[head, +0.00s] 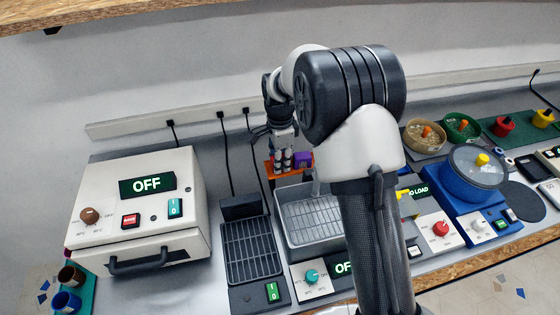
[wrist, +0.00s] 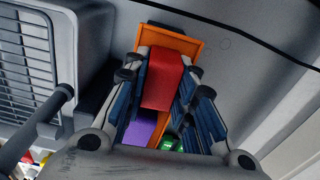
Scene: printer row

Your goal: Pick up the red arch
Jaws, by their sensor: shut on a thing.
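The red arch (wrist: 163,78) shows in the wrist view as a red block between the two fingers of my gripper (wrist: 164,68). The blue-padded fingers are closed on its sides. Its arch opening is not visible from this angle. Beyond it is an orange tray (wrist: 190,46); I cannot tell whether the arch touches it. In the head view my gripper (head: 283,160) points down at the orange tray (head: 270,169) near the back wall, and the fingers hide the red arch there. A purple block (head: 303,158) is beside the fingers; it also shows in the wrist view (wrist: 140,128).
A green piece (wrist: 170,144) is near the purple block. A grey basin (head: 310,215) stands in front of the tray, a black grille (head: 250,250) and a white OFF machine (head: 140,210) to the left. Black cables (head: 226,150) hang behind. My arm covers the middle.

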